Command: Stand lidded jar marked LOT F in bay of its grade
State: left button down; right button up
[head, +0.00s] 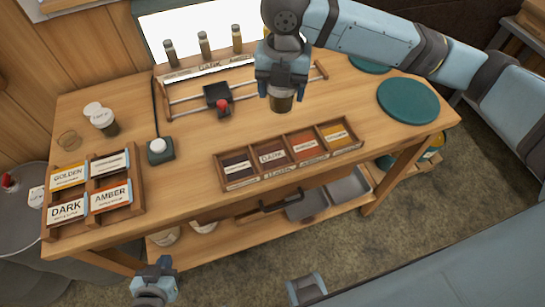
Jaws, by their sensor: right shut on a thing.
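My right gripper (281,88) is shut on a small jar (281,103) with dark brown contents, held above the back middle of the bench. The gripper hides its top, and no marking on it can be read. A white-lidded dark jar (110,129) stands at the left of the bench; lettering on its lid seems to read LOT F. A rack (137,207) at the front left has bays with cards including GOLDEN, DARK and AMBER; the fourth card is unclear. My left gripper (152,287) is low in front of the bench, its jaw opening unclear.
A divided box (232,185) of coloured cards lies at the front middle. A slider with a red knob (222,104) sits behind it, below several sample bottles (204,44). A green disc (408,101) lies right.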

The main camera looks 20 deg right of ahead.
jog(key=n, duration=0.2)
jog(key=a+n, duration=0.1)
jog(key=n, duration=0.1)
jog(key=r+n, duration=0.1)
jog(key=n, duration=0.2)
jog(key=shift+a+r+b, duration=0.1)
jog(key=shift+a+b, duration=0.2)
jog(key=shift+a, duration=0.05)
jog(key=shift+n, duration=0.3)
notch_tip(320, 180, down, 20)
jog(key=shift+r+p, duration=0.1)
jog(key=shift+p, duration=0.3)
jog(key=shift+f, duration=0.2)
jog(key=o, duration=1.1)
jog(key=shift+o, duration=0.2)
jog(key=shift+r, duration=0.1)
notch_tip(320, 180, up, 12)
jog(key=shift+b, duration=0.45)
